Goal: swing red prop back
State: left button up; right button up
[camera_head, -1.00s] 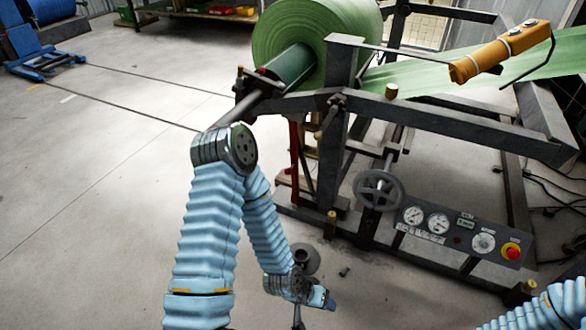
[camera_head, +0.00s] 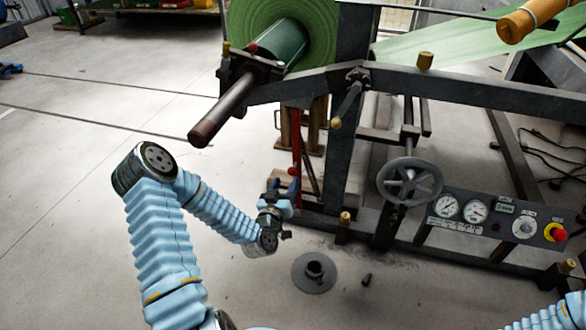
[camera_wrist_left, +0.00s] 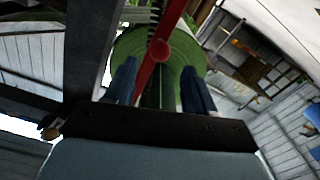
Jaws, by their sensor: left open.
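The red prop (camera_head: 296,150) is a thin red bar standing under the machine's frame, below the green roll. Its lower part is close behind my left gripper.
The green roll (camera_head: 284,32) sits on a shaft (camera_head: 222,110) that sticks out toward me. A handwheel (camera_head: 409,182) and a gauge panel (camera_head: 492,219) stand to the right. A round metal base (camera_head: 314,273) lies on the floor nearby.

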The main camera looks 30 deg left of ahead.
aim_at(290, 174)
pick_arm(q)
jog(key=x, duration=0.8)
jog(key=shift+w+d+b, duration=0.1)
jog(key=shift+b, duration=0.25)
grip_shut()
